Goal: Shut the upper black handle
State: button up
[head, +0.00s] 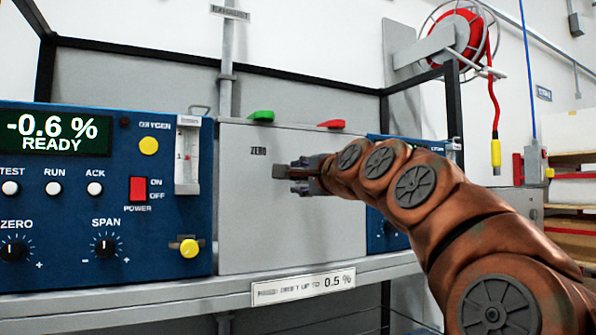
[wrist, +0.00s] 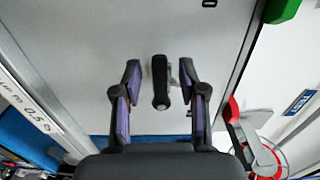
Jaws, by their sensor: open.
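A dark handle (head: 281,172) sticks out from the front of a grey box (head: 245,225) marked ZERO. It is the only dark handle I can make out on this face. In the wrist view the handle (wrist: 160,82) is a short dark bar on a metal stem, between my two fingers with a gap on each side. My gripper (head: 301,174) reaches in from the right, in front of the grey face. It also shows in the wrist view (wrist: 159,92), open, with the fingers not visibly touching the handle.
A green lever (head: 261,116) and a red lever (head: 331,124) sit on top of the box. A blue analyser panel (head: 100,235) stands at left, another blue unit (head: 391,237) at right behind my arm. A shelf edge (head: 150,303) runs below. A red hose reel (head: 461,36) hangs behind.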

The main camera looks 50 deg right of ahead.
jog(key=shift+w+d, duration=0.15)
jog(key=shift+w, duration=0.4)
jog(key=shift+c, duration=0.4)
grip_shut()
